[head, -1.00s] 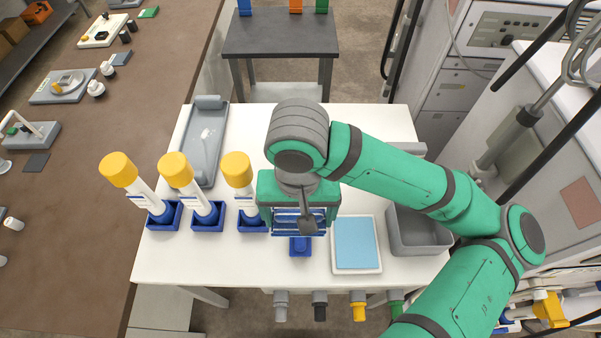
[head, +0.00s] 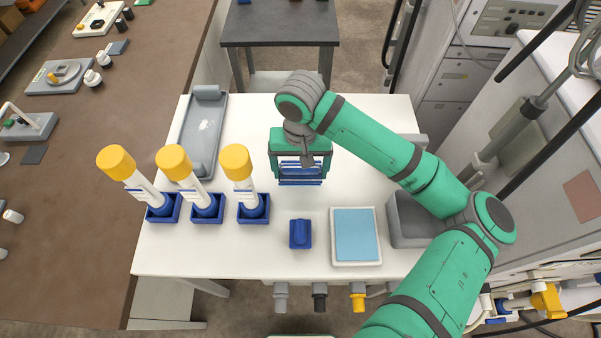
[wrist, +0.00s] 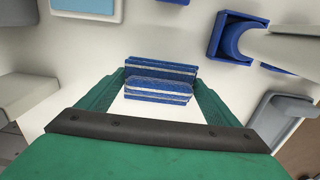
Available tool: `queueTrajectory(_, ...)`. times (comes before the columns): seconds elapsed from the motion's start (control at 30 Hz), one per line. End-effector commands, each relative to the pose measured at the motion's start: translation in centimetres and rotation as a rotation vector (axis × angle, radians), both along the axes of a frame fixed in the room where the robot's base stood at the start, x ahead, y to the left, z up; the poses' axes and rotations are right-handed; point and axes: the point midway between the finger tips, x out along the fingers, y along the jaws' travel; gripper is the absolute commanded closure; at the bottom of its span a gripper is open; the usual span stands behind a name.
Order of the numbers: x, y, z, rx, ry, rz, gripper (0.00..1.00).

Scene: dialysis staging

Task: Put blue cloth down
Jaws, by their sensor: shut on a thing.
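My gripper (head: 300,170) is over the middle of the white table (head: 375,190), pointing down. It is shut on the blue cloth (head: 300,182), a folded dark blue piece with white stripes. In the wrist view the cloth (wrist: 160,90) sits between the two green fingers, with white tabletop around it. The cloth appears to be held above the table; the exact height is hard to tell. My gripper's body and wrist hide part of the cloth in the head view.
Three yellow-capped tubes (head: 173,160) lean in blue holders on the left. A grey tray (head: 185,165) lies behind them. In front are a small blue holder (head: 300,233) and a light blue pad on a white tray (head: 335,262). A grey bin (head: 405,232) stands right. White table around the cloth is clear.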

Motion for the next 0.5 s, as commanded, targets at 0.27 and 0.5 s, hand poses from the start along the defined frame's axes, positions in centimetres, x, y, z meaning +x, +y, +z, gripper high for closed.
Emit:
queueTrajectory(0.27,0.8,-0.1,-3.1,-0.001,0.001,0.001,0.39)
queueTrajectory(0.5,0.9,0.0,-4.1,0.000,-0.001,0.001,0.39)
